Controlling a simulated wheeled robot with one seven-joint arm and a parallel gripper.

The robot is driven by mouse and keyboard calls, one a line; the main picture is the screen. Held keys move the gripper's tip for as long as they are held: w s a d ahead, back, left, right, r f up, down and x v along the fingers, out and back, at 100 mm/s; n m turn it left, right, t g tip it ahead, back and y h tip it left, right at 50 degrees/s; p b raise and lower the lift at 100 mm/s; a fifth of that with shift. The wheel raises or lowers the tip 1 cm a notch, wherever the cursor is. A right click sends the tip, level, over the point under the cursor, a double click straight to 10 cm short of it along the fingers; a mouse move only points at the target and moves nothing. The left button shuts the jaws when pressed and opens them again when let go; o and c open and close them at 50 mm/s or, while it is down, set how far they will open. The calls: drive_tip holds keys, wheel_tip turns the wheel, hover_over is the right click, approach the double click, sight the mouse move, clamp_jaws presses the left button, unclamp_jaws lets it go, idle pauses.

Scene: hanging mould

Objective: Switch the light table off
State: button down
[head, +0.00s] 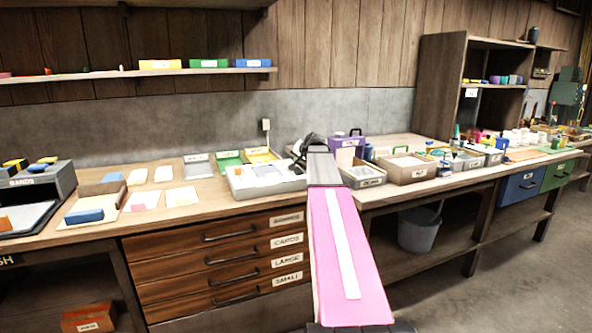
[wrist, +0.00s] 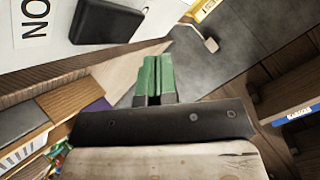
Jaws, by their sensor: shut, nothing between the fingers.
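A white box that looks like the light table (head: 240,188) stands on the bench just left of my arm in the head view. I cannot tell whether it is lit. In the wrist view a white panel (wrist: 60,42) fills the top left, with black lettering and a dark square switch-like part (wrist: 105,20). My gripper (wrist: 153,62) has green fingertips pressed together and empty. They appear close below and right of the dark part; contact cannot be told. In the head view my dark gripper (head: 305,150) is at the light table's right side, partly hidden by my pink arm.
Open boxes (head: 405,168) with labels stand right of my arm. Cards and small trays (head: 197,165) lie to the left. A shelf (head: 140,73) runs above, and drawers (head: 220,255) sit below the bench.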

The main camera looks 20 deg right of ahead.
sight(299, 169)
drive_tip(key=shift+w+f, duration=0.1)
drive_tip(key=shift+f, duration=0.45)
drive_tip(key=shift+f, duration=0.15)
idle(1.6)
drive_tip(key=shift+f, duration=0.25)
drive_tip(key=shift+w+f, duration=0.1)
drive_tip(key=shift+f, duration=0.3)
idle(0.8)
drive_tip(key=shift+r, duration=0.2)
drive_tip(key=shift+r, duration=0.65)
drive_tip(key=shift+s+r, duration=0.25)
drive_tip(key=shift+r, duration=1)
drive_tip(key=shift+s+r, duration=0.25)
drive_tip(key=shift+r, duration=1)
